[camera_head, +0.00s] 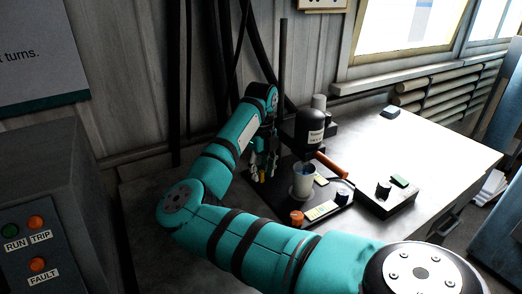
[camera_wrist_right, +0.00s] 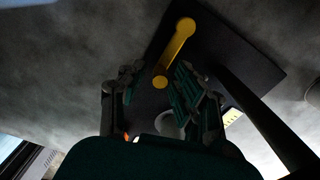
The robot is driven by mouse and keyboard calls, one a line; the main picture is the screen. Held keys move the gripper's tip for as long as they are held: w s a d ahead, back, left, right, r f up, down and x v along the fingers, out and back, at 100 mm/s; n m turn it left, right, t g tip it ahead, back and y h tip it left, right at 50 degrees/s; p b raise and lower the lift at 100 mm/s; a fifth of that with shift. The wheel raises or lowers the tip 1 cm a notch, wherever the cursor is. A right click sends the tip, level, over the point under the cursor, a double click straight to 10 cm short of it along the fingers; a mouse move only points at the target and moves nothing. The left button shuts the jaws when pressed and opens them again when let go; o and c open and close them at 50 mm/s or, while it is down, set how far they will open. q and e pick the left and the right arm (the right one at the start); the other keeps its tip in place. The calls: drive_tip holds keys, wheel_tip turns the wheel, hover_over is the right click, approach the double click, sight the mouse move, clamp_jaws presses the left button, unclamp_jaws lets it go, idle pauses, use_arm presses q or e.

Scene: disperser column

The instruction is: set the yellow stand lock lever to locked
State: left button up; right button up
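The yellow lock lever (camera_wrist_right: 176,52) lies over the dark base plate (camera_wrist_right: 232,48) of the stand in the right wrist view, with round ends. In the head view only a small yellow bit (camera_head: 262,177) shows below my right gripper (camera_head: 263,163). In the wrist view the fingers of my right gripper (camera_wrist_right: 158,88) are apart, with the lever's near end between or just beyond their tips. I see no clear contact. The stand's black post (camera_head: 283,70) and disperser head (camera_head: 309,128) rise beside the gripper. My left gripper is not in view.
A pale cup (camera_head: 303,184) stands on the plate under the disperser head. An orange handle (camera_head: 331,164) and an orange knob (camera_head: 297,217) are close by. A control box (camera_head: 386,202) sits to the right. The table (camera_head: 440,145) is clear at the far right.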

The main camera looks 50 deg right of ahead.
drive_tip(key=shift+d, duration=0.15)
wheel_tip(320, 180, up, 12)
idle(0.7)
drive_tip(key=shift+s, duration=0.1)
